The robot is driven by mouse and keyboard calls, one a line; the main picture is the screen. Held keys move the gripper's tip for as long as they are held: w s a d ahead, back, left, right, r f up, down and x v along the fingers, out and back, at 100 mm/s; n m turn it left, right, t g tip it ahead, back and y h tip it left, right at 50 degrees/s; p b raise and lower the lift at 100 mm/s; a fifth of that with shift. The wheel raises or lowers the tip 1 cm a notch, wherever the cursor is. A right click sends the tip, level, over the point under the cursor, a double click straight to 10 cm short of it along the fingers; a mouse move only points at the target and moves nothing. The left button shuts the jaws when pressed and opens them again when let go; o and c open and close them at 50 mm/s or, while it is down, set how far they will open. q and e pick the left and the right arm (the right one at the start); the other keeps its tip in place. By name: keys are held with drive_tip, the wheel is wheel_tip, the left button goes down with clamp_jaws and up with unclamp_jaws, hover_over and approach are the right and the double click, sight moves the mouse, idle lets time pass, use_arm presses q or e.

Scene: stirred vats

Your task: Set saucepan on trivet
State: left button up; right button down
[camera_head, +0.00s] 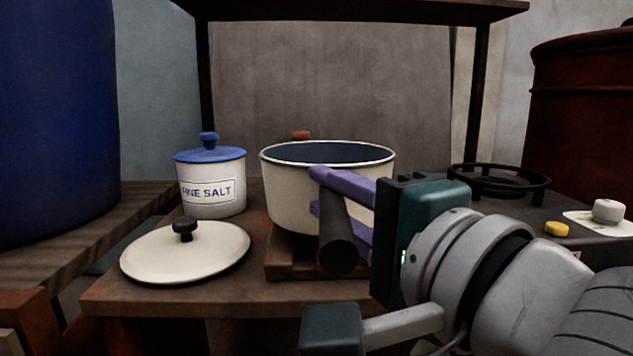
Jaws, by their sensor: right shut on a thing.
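The saucepan (285,190) is cream enamel with a dark inside. It stands upright in the middle of the bench, directly over a brown wooden trivet (290,262). I cannot tell whether its base touches the wood. My right gripper (340,208), with purple fingers, is shut on the saucepan's dark handle (338,248), which points toward me. The gripper and handle hide part of the pan's front and of the trivet. My left gripper is not in view.
A cream lid (205,255) with a black knob lies left of the trivet. A white salt jar (215,200) with a blue lid stands behind it. A black ring burner (500,187) is at the right. A blue vat (55,110) and a dark red vat (585,110) flank the bench.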

wheel_tip(320, 180, down, 2)
drive_tip(key=shift+f+b, duration=0.1)
drive_tip(key=shift+b, duration=0.35)
drive_tip(key=c, duration=1.1)
unclamp_jaws()
drive_tip(key=shift+f, duration=0.4)
drive_tip(key=o, duration=0.4)
drive_tip(key=shift+o, duration=0.2)
drive_tip(key=shift+r, duration=0.1)
